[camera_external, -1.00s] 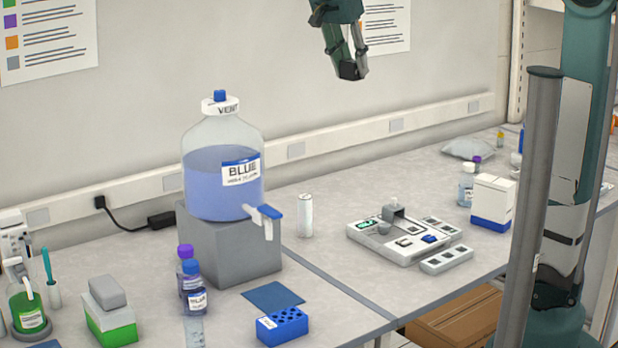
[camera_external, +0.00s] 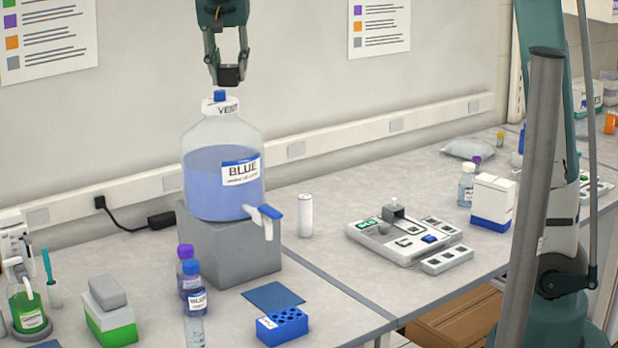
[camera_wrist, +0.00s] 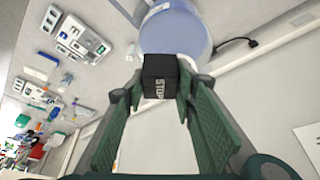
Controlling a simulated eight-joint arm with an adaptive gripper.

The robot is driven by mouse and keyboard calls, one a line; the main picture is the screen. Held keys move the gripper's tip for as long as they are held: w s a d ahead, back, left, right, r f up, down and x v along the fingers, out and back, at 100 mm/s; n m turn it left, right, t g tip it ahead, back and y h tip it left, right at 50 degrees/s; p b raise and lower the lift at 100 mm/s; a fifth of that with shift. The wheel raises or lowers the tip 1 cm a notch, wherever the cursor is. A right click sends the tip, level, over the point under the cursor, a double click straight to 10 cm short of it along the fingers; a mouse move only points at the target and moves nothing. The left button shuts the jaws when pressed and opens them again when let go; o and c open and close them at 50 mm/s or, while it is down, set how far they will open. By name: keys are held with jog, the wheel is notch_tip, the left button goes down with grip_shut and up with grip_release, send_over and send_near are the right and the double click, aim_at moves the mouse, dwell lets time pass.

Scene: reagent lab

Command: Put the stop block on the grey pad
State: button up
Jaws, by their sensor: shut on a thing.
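My gripper (camera_external: 230,70) is shut on the black stop block (camera_external: 231,76), high in the air above the vent cap of the big blue-liquid bottle (camera_external: 222,165). In the wrist view the block (camera_wrist: 160,76) shows white STOP lettering between the two green fingers. I cannot single out a grey pad with certainty. A grey slab (camera_external: 107,291) lies on a green-and-white box at the front left, and a grey stand (camera_external: 232,248) holds the bottle.
A blue mat (camera_external: 273,296) and blue tube rack (camera_external: 282,325) are at the front. Purple-capped and blue-capped bottles (camera_external: 195,290) stand left of them. A white can (camera_external: 305,216) and a flat white device (camera_external: 385,243) stand to the right. The bench between the can and device is clear.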

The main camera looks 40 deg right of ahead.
jog(key=a+n+t+y+p, duration=0.15)
jog(key=a+n, duration=0.25)
jog(key=a, duration=1.5)
jog(key=n+y+p, duration=0.1)
jog(key=n+p, duration=0.1)
jog(key=n, duration=0.2)
send_over(103, 281)
jog(key=s, duration=0.1)
jog(key=f, duration=0.1)
notch_tip(103, 281, down, 26)
jog(key=shift+s+f, duration=0.15)
jog(key=shift+s, duration=0.15)
jog(key=shift+f, duration=0.15)
jog(key=shift+f, duration=2.95)
jog(key=shift+f, duration=1.9)
jog(key=shift+f, duration=0.1)
